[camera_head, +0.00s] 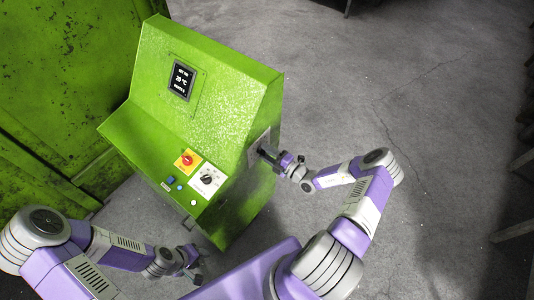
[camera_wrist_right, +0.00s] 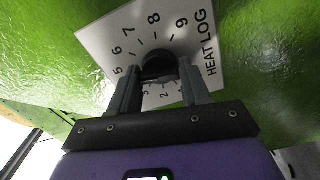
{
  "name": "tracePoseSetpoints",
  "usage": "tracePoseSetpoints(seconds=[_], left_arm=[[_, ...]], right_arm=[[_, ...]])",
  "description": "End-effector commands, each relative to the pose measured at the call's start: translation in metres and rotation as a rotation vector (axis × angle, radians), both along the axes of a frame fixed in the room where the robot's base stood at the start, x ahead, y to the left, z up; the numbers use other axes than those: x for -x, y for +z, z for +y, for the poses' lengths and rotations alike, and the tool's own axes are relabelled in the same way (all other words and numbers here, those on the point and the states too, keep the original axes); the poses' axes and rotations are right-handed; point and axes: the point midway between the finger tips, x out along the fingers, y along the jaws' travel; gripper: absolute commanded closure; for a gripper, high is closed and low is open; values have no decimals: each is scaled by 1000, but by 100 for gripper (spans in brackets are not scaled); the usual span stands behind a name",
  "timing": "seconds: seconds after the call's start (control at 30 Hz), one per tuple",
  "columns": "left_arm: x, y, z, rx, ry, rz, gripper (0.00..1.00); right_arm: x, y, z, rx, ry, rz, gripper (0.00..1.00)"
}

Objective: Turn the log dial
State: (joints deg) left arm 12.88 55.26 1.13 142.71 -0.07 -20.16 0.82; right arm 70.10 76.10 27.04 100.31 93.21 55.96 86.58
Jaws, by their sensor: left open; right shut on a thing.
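The log dial (camera_wrist_right: 158,66) is a black knob on a white plate (camera_wrist_right: 119,28) marked HEAT LOG, with numbers around it. In the right wrist view my right gripper (camera_wrist_right: 160,82) is shut on the knob, one finger on each side, and partly hides the lower numbers. In the head view the plate (camera_head: 256,143) is on the right side of the green console (camera_head: 215,75), and my right gripper (camera_head: 267,154) reaches it from the right; the knob is hidden there. My left gripper (camera_head: 192,267) is open and empty, low in front of the console.
The console's sloped panel carries a red knob on a yellow plate (camera_head: 187,161), a black dial on a white plate (camera_head: 207,179) and small buttons. A display (camera_head: 181,79) sits above. A green wall (camera_head: 60,90) stands left.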

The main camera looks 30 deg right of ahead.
Motion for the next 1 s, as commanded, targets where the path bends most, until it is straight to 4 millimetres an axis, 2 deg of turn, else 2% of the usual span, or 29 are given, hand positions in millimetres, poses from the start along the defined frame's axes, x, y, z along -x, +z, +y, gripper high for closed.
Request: tracePoseSetpoints(seconds=[0.63, 0.67, 0.8, 0.83, 1.0], left_arm=[[0, -1, 0, 0, 0, 0, 57], [0, -1, 0, 0, 0, 0, 57], [0, -1, 0, 0, 0, 0, 57], [0, -1, 0, 0, 0, 0, 57], [0, -1, 0, 0, 0, 0, 57]], right_arm=[[-1, 1, -1, -50, -2, 19, 84], [-1, 1, -1, -50, -2, 19, 52], [0, 1, -1, -50, -2, 19, 30], [0, 0, -1, -50, -1, 19, 28], [0, 0, 0, -49, -1, 20, 28]])
